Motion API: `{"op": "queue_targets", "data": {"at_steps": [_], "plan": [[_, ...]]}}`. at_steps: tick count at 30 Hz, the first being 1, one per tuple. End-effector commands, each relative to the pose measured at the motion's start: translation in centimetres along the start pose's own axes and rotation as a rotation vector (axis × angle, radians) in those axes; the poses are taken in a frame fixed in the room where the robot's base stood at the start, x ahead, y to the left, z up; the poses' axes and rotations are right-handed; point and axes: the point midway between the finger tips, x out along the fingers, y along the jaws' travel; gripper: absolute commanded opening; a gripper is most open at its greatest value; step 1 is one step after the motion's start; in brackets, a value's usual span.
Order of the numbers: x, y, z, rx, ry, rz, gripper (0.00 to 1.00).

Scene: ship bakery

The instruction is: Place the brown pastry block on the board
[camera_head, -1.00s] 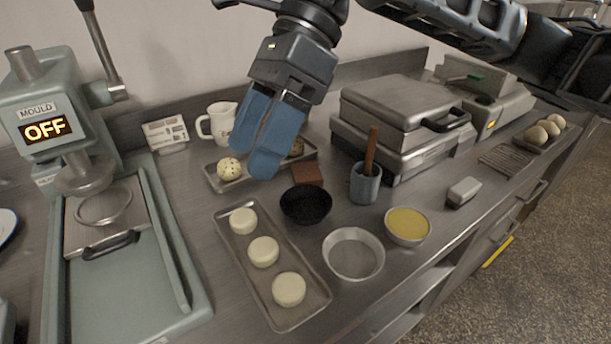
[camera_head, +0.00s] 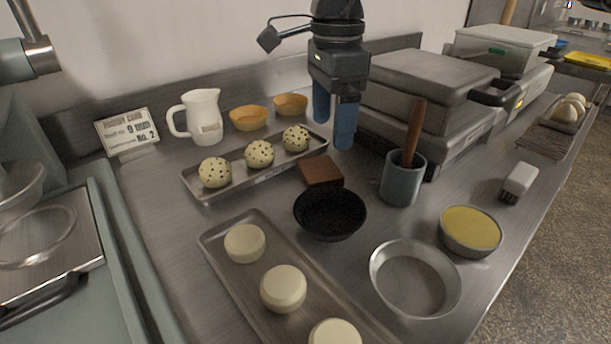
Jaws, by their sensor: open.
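The brown pastry block (camera_head: 322,172) is a small flat square on the steel counter. It lies between the right end of the tray of speckled balls and the black bowl, whose rim overlaps its near edge in the picture. My gripper (camera_head: 334,122) points down with its two blue fingers apart and nothing between them. It appears just beyond and slightly right of the block, beside the grey press; its height above the counter is hard to judge. I cannot make out a board in this view.
Around the block stand the speckled-ball tray (camera_head: 198,197), black bowl (camera_head: 330,214), grey cup with a wooden handle (camera_head: 402,180) and grey press (camera_head: 440,85). A pale-dough tray (camera_head: 215,245), metal bowl (camera_head: 415,280) and yellow-filled bowl (camera_head: 470,230) are nearer. A white jug (camera_head: 203,117) stands behind.

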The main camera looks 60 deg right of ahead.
Motion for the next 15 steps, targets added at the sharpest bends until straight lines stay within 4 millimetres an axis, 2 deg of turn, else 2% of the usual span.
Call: {"op": "queue_targets", "data": {"at_steps": [11, 15], "plan": [[3.5, 0.1, -0.1, 0.001, 0.005, 0.001, 0.81], [5.5, 0.2, 0.0, 0.001, 0.004, 0.002, 0.81]]}}
